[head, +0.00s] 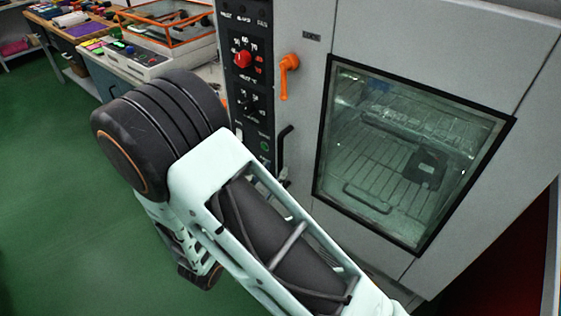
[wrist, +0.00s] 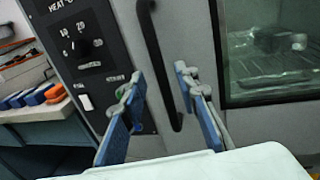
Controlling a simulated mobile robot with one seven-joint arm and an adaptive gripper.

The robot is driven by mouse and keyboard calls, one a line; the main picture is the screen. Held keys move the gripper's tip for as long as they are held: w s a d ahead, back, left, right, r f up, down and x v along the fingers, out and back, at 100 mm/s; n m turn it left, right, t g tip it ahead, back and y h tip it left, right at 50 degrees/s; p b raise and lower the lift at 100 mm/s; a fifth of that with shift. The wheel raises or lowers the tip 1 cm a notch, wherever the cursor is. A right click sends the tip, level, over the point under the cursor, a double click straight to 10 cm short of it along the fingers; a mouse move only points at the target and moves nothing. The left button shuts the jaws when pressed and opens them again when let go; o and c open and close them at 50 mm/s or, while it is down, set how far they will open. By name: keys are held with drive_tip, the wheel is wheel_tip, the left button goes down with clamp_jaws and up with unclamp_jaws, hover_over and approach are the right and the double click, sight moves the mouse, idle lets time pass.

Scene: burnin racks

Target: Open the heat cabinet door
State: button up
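The heat cabinet door (head: 355,225) is a grey panel with a black-framed window (head: 325,130); it looks shut. A black bar handle (head: 281,146) stands at its left edge, beside the control panel. An orange lever (head: 288,76) hangs down higher up. In the wrist view, my gripper (wrist: 160,76) is open, with blue-padded fingers. The black bar handle (wrist: 157,50) shows in the gap between the fingertips, with no clear contact; depth is hard to tell. In the head view my arm hides most of the gripper.
The black control panel (head: 243,30) with a red knob is left of the door. A bench (head: 185,68) with an orange-framed box and small coloured items stands further left. Through the window, a dark object (head: 425,168) sits on a wire rack. Green floor is clear at left.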

sight(279, 164)
drive_tip(key=shift+x, duration=2.35)
drive_tip(key=shift+c, duration=0.2)
clamp_jaws()
